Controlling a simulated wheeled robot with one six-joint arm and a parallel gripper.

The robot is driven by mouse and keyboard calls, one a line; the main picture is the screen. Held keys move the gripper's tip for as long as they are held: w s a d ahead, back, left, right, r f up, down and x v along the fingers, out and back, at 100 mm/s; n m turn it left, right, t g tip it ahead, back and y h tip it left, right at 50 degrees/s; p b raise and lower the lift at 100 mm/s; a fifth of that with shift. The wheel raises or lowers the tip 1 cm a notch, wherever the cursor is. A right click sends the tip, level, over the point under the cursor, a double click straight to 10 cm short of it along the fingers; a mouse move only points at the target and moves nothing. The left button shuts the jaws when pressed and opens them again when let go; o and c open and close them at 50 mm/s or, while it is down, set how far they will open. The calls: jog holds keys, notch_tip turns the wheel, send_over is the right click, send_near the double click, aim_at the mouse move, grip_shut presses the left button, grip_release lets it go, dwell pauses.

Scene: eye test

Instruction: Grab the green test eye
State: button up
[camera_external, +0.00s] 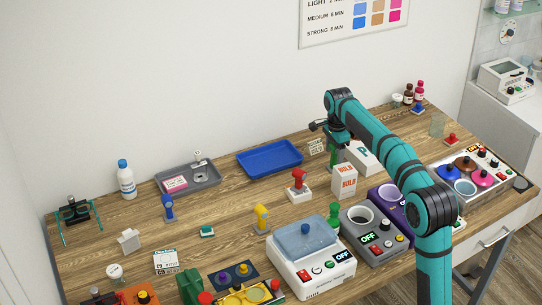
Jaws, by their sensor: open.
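A small green piece with a rounded head (333,214) stands behind the white and grey machines, right of centre; it looks like the green test eye, and its lower part is partly hidden. Similar upright pieces stand nearby: a blue one (168,208) at left, a yellow one (261,217) near the middle and a red one (298,182) on a white base. My gripper (337,152) is open, high at the far end of my teal arm, behind and above the green piece and apart from it. Its fingertips are small and hard to make out against the boxes.
A white BULB box (344,182) stands close to my gripper. A blue tray (270,172) and a grey tray (218,176) lie at the back. A white machine with a blue lid (345,268) and a grey OFF machine (384,256) crowd the front. The table's left middle has free wood.

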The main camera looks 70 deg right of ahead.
jog(key=shift+f, duration=1.15)
jog(key=c, duration=1.1)
jog(key=shift+c, duration=0.3)
jog(key=shift+r, duration=0.15)
